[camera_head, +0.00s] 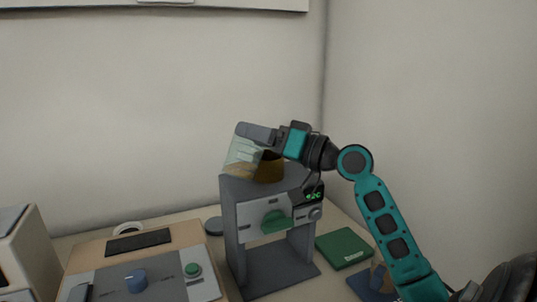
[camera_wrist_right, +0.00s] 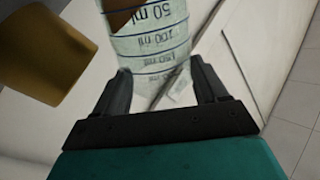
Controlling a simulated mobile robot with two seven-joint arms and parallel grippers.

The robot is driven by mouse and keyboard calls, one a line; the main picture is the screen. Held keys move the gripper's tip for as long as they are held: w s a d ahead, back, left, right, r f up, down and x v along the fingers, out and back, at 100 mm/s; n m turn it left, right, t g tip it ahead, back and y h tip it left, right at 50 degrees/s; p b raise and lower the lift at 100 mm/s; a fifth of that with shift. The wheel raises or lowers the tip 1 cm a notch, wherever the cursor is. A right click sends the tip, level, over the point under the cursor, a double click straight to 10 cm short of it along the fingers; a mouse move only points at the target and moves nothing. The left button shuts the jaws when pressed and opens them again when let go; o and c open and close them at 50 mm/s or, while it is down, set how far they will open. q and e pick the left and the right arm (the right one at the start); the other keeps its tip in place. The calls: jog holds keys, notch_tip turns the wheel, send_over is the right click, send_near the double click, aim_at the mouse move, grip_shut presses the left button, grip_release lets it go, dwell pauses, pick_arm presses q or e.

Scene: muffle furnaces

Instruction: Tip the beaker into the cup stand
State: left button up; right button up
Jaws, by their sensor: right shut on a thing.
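My right gripper (camera_head: 258,133) is shut on a clear beaker (camera_head: 241,156) and holds it tilted over the top of the grey furnace-like machine (camera_head: 228,205). In the right wrist view the beaker (camera_wrist_right: 155,45) sits between the two fingers, with ml markings on its wall. A brown cup-like piece, which may be the cup stand (camera_head: 269,168), is on the machine's top, just right of the beaker. It also shows in the right wrist view (camera_wrist_right: 45,50). A brown patch shows at the beaker's far end; I cannot tell whether it is inside or behind. My left gripper is not in view.
A green flat box (camera_head: 343,247) and a blue mat (camera_head: 362,284) lie to the right. A wall corner is behind.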

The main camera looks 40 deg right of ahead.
jog(key=shift+r, duration=0.1)
dwell(0.3)
jog(key=shift+r+m+p, duration=0.1)
jog(key=shift+m+p, duration=0.3)
jog(key=shift+d+r+m+t+p, duration=0.25)
jog(key=shift+m+t+p, duration=0.05)
jog(key=shift+m+p, duration=0.75)
dwell(1.1)
jog(key=shift+m, duration=0.35)
dwell(0.4)
jog(key=shift+d+r+m+h+p, duration=0.1)
jog(key=shift+m+h+p, duration=0.2)
jog(key=shift+m+p, duration=0.15)
jog(key=shift+d+r+m+p, duration=0.1)
jog(key=shift+m+p, duration=0.25)
dwell(0.7)
jog(key=shift+w+d+m+t, duration=0.1)
jog(key=shift+m+t, duration=0.2)
jog(key=shift+m, duration=0.3)
